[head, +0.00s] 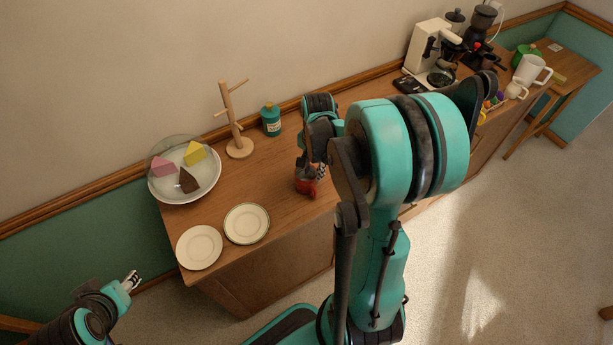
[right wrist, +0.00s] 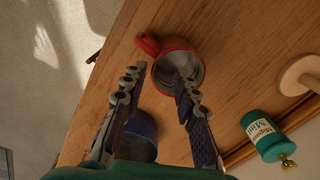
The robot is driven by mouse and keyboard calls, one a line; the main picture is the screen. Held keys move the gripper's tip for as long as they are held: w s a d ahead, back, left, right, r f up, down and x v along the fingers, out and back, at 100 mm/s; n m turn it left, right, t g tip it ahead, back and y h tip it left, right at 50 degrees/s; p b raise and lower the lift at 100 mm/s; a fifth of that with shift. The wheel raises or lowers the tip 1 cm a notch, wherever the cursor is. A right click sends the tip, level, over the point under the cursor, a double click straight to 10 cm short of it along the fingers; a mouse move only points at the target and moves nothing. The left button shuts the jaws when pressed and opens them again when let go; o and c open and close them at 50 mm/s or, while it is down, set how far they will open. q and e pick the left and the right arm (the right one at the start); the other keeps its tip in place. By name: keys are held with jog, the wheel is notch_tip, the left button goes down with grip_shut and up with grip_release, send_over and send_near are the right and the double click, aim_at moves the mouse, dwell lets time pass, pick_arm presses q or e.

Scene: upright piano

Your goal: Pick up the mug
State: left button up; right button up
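The red mug (head: 305,186) stands on the wooden cabinet top, partly hidden by my right gripper (head: 311,163). In the right wrist view the mug (right wrist: 187,49) shows its grey inside, with its handle toward the upper left. My right gripper (right wrist: 157,82) is open there. One fingertip is outside the mug near the handle side, and the other overlaps the mug's opening; I cannot tell whether it is inside. My left gripper (head: 132,281) is at the lower left, away from the cabinet and apparently empty; its finger opening is too small to judge.
A dark blue object (right wrist: 141,137) sits partly hidden between my right fingers. A wooden mug stand (head: 238,147), a teal bottle (head: 271,121), a cake plate (head: 202,193) and two plates (head: 246,223) are left of the mug. A coffee machine (head: 425,51) stands at the far right.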

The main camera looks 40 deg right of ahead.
aim_at(313, 182)
jog(key=f, duration=0.2)
jog(key=f+b, duration=0.1)
jog(key=f, duration=0.1)
jog(key=f+b, duration=0.1)
jog(key=f, duration=0.2)
jog(key=shift+s+a+f, duration=0.1)
jog(key=shift+s, duration=0.25)
grip_shut()
